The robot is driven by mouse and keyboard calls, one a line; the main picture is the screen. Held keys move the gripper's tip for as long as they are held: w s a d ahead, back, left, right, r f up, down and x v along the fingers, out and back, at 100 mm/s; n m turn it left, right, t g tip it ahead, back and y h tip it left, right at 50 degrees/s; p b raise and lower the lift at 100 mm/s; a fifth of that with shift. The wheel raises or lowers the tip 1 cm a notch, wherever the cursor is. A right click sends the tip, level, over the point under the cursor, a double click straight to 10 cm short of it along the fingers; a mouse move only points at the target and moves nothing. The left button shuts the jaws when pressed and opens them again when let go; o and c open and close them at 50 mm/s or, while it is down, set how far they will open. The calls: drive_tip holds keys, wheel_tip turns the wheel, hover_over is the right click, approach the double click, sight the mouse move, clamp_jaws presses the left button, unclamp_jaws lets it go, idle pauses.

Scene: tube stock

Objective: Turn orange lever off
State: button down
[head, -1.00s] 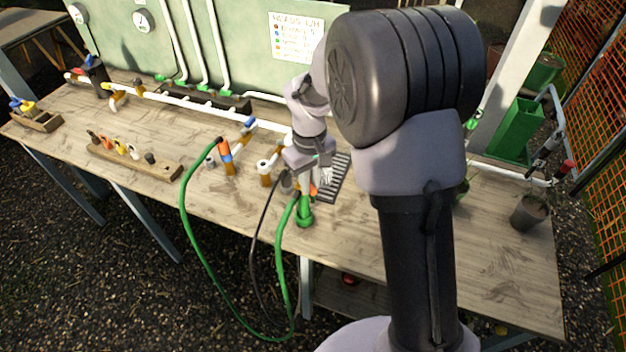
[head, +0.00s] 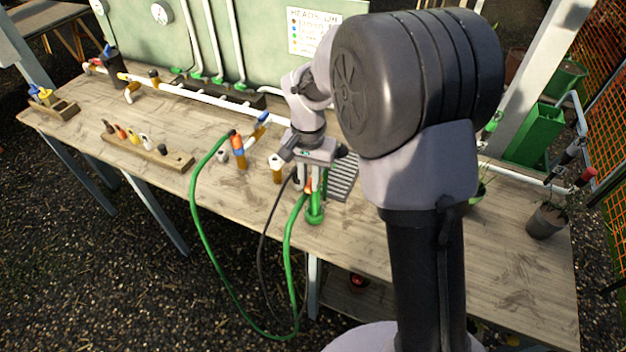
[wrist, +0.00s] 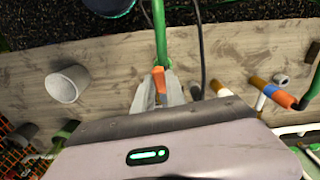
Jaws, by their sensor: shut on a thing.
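The orange lever (wrist: 158,80) shows in the wrist view between the two fingertips of my gripper (wrist: 159,92). The fingers touch its sides, and my gripper is shut on it. The lever sits by the end of a green hose (wrist: 161,32). In the head view my gripper (head: 314,172) points down over a green upright fitting (head: 315,212) near the table's front edge. Only a small bit of orange (head: 308,187) shows there, mostly hidden by the fingers. Whether the lever stands on or off cannot be told.
An orange and blue fitting (head: 238,150) stands to the left, joined to the green hose. A wooden rack of several coloured plugs (head: 150,150) lies farther left. A dark ribbed tray (head: 343,178) is just behind my gripper. The right table (head: 520,285) is mostly clear.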

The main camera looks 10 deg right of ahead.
sight(307, 183)
drive_tip(key=shift+w+a+m, duration=0.15)
drive_tip(key=shift+a+m, duration=0.05)
drive_tip(key=shift+m, duration=0.5)
drive_tip(key=c, duration=1.4)
unclamp_jaws()
drive_tip(key=shift+o, duration=0.2)
wheel_tip(307, 183, up, 17)
drive_tip(key=p, duration=0.4)
drive_tip(key=shift+r+p, duration=0.2)
drive_tip(key=shift+p, duration=0.2)
drive_tip(key=shift+a, duration=0.1)
